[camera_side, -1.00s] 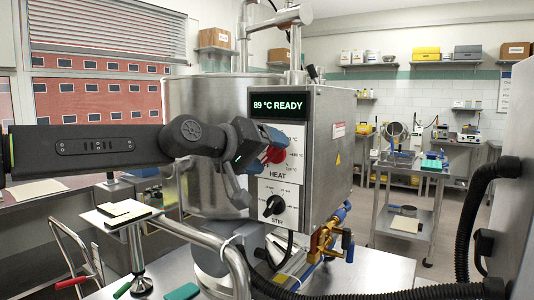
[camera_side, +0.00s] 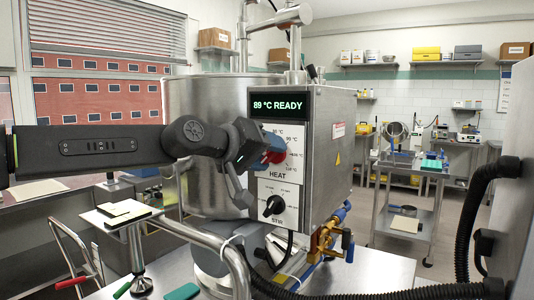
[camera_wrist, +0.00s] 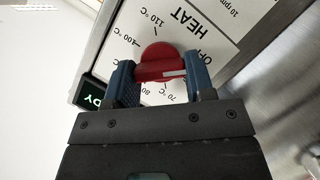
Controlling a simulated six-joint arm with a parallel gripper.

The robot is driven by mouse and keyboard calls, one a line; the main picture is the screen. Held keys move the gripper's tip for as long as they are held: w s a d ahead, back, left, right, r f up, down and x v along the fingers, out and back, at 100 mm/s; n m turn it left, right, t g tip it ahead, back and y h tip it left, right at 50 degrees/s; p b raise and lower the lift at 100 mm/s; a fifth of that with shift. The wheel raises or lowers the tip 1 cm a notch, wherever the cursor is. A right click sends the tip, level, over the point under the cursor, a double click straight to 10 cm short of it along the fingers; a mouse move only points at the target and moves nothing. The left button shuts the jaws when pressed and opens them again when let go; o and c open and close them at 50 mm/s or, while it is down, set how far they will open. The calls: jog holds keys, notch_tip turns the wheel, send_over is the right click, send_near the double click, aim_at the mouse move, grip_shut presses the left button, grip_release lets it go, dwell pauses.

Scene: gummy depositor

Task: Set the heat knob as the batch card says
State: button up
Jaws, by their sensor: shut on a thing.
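The red heat knob (camera_wrist: 157,60) sits on a white dial plate marked HEAT. My gripper (camera_wrist: 160,82) is shut on it, with one blue finger on each side of its grip bar. In the wrist view a white mark on the bar's right end points roughly between OFF and 70 °C. In the side view my gripper (camera_side: 264,150) is at the control box front and largely hides the knob (camera_side: 275,157). The green display (camera_side: 279,106) above reads "89 °C READY". No readable batch card shows.
The black STIR knob (camera_side: 274,205) is just below the heat dial on the steel control box (camera_side: 333,160). The large steel kettle (camera_side: 205,95) stands behind my arm. A black hose (camera_side: 463,215) and a curved steel pipe (camera_side: 225,243) cross the foreground.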

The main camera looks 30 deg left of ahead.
jog(key=shift+m, duration=0.3)
jog(key=m+y, duration=0.2)
jog(key=shift+d+r+m+g, duration=0.1)
jog(key=shift+d+m+g, duration=0.05)
jog(key=shift+m+g, duration=0.2)
jog(key=shift+d+m+y, duration=0.1)
jog(key=shift+m+y, duration=0.9)
jog(key=shift+m, duration=0.45)
jog(key=o, duration=0.9)
